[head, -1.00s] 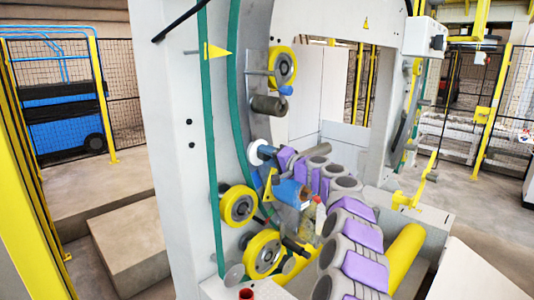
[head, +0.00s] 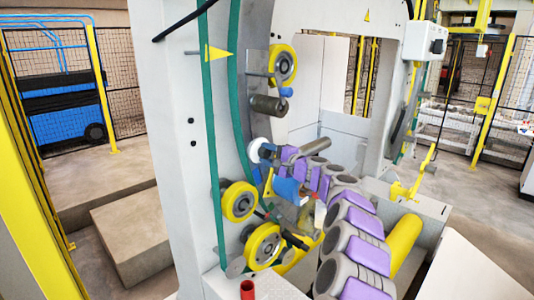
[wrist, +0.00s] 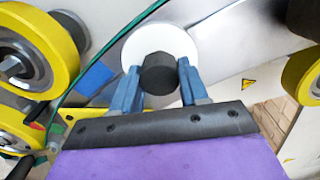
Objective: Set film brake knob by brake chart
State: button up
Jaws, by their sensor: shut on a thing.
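The film brake knob (wrist: 172,74) is a black, many-sided knob in front of a round white disc (wrist: 135,53) in the wrist view. My gripper (wrist: 158,78) has its two blue fingers on either side of the knob and is shut on it. In the head view the white disc (head: 255,152) shows on the machine's inner side, above the lower yellow rollers. My gripper (head: 267,151) is small there, right beside the disc. I cannot make out any scale, mark or brake chart lettering.
Yellow rollers (head: 239,202) (wrist: 22,50) and a green band (head: 208,120) lie close to the knob. A red cylinder (head: 247,290) stands at the bottom. A beige block (head: 135,235) stands on the floor at left.

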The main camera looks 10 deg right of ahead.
jog(key=shift+d+f, duration=0.15)
jog(key=shift+f, duration=0.05)
jog(key=o, duration=1.1)
jog(key=shift+w+d, duration=0.1)
jog(key=shift+d, duration=0.05)
jog(key=shift+c, duration=0.2)
jog(key=shift+s+d, duration=0.25)
jog(key=shift+s, duration=0.25)
jog(key=b+v, duration=0.1)
jog(key=v, duration=1.5)
jog(key=shift+d+b, duration=0.25)
jog(key=shift+b, duration=0.1)
jog(key=shift+s, duration=0.1)
